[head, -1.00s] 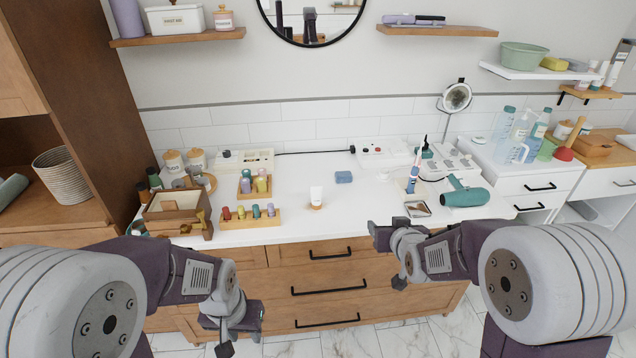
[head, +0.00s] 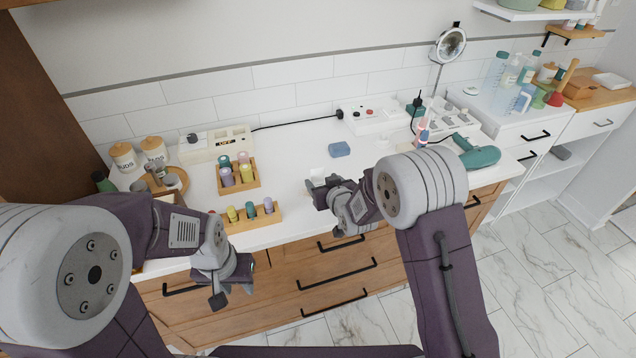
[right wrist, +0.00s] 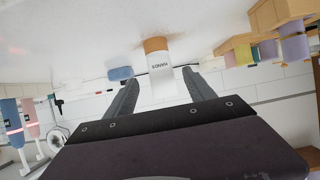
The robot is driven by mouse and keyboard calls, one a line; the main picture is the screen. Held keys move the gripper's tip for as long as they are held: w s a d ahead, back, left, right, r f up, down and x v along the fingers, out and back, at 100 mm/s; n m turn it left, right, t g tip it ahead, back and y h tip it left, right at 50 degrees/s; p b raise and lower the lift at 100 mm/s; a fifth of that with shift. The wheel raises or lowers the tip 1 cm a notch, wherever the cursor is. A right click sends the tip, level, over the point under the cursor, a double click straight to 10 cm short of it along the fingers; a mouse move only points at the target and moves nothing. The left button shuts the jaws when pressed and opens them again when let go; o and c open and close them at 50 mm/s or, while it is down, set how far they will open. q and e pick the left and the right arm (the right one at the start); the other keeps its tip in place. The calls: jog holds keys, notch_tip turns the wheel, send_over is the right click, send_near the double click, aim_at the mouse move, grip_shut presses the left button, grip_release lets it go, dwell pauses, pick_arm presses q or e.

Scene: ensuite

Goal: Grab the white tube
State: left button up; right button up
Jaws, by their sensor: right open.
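The white tube (head: 317,175) stands upright on the white counter in the head view, its lower part hidden by my right gripper (head: 322,194). In the right wrist view, which is upside down, the tube (right wrist: 162,78) has a tan cap at its base and dark lettering. It shows between the two fingers of my right gripper (right wrist: 160,86), which is open; I cannot tell whether its tips reach around the tube. My left gripper (head: 232,284) is open and empty, low in front of the drawers.
A wooden tray with several small bottles (head: 251,222) is left of the tube, with another bottle rack (head: 238,180) behind it. A blue block (head: 340,149) lies behind the tube. A teal hair dryer (head: 478,152) lies to the right. The counter around the tube is mostly clear.

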aim_at(319, 178)
jog(key=x, duration=0.2)
jog(key=shift+w+a+f, duration=0.2)
jog(key=shift+w+a, duration=0.05)
jog(key=shift+w, duration=0.35)
jog(key=x, duration=0.4)
jog(key=shift+w+a+f+p, duration=0.1)
jog(key=shift+a+f+p, duration=0.05)
jog(key=shift+p, duration=0.15)
jog(key=shift+c, duration=0.3)
grip_shut()
